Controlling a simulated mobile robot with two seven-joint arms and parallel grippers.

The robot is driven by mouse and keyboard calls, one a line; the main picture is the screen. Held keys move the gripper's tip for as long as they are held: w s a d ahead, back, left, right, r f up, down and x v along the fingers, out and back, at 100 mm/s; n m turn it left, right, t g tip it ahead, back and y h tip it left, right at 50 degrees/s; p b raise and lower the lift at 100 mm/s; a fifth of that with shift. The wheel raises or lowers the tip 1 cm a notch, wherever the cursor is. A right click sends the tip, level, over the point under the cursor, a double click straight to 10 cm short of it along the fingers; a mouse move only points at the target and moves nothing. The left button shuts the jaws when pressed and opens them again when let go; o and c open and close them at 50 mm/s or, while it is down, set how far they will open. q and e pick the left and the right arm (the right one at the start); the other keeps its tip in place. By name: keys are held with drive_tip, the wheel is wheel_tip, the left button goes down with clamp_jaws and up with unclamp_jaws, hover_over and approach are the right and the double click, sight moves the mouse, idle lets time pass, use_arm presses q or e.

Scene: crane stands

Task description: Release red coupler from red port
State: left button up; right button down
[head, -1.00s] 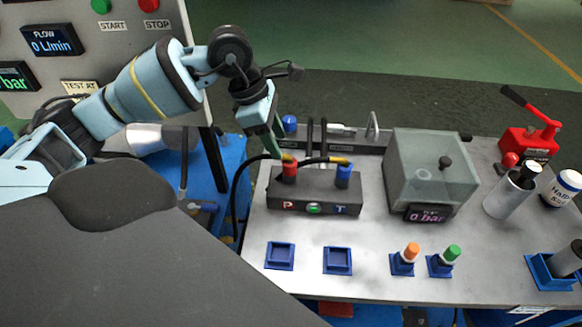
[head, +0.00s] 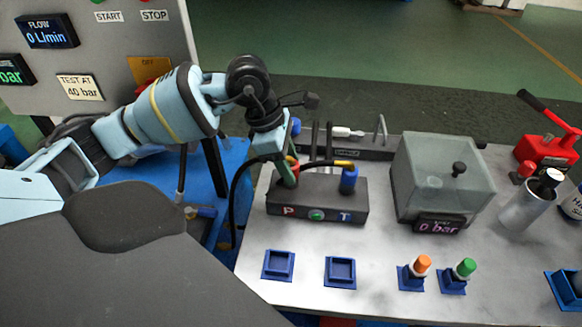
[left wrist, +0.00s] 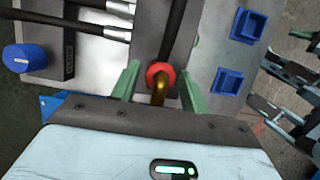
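The red coupler (head: 294,163) sits upright on the P side of the dark port block (head: 330,209), largely hidden by my gripper in the head view. In the left wrist view its red ring (left wrist: 160,72) shows with a brass hose end in it. The red port beneath is hidden. My left gripper (head: 287,174) is down at the coupler. In the left wrist view its two green fingers (left wrist: 159,88) stand either side of the ring, with narrow gaps, so it is open. My right gripper is not in view.
A blue coupler (head: 348,180) with a black hose stands on the T side. Two empty blue holders (head: 278,265) (head: 340,272) lie in front. Orange (head: 422,264) and green (head: 466,267) caps stand to their right. A clear box (head: 440,180) stands right of the block.

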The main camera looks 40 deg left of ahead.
sight(298, 165)
use_arm(q)
drive_tip(key=c, duration=0.7)
drive_tip(key=shift+c, duration=0.6)
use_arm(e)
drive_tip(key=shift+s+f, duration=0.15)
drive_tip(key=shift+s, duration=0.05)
use_arm(q)
drive_tip(key=shift+r, duration=0.25)
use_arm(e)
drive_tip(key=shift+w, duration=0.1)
